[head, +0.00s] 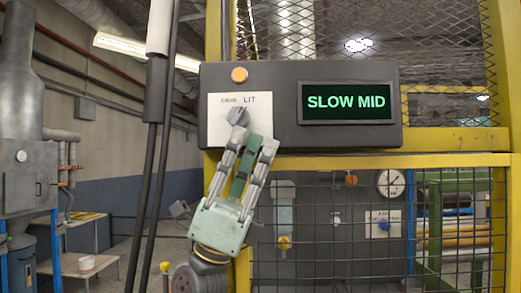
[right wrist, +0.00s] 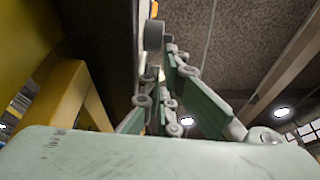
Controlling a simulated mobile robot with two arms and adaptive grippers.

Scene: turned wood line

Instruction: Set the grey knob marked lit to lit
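The grey knob (head: 237,116) sits on a white plate (head: 217,128) on the front of a dark control box (head: 285,80). "LIT" is printed at the plate's upper right, with a smaller blurred word to its left. I cannot tell clearly which word the knob points at. My right gripper (head: 254,142) is just below the knob, its two fingers spread with a gap between them. In the right wrist view a grey round part (right wrist: 154,35), apparently the knob, is near the fingertips; I cannot tell whether they touch it. My left gripper is not in view.
A green-lit display (head: 347,102) reads "SLOW MID". An orange button (head: 239,74) is above the plate. Yellow frame bars and a mesh guard (head: 450,175) surround the box, with a dial gauge (head: 391,183) behind. Dark cables hang to its left.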

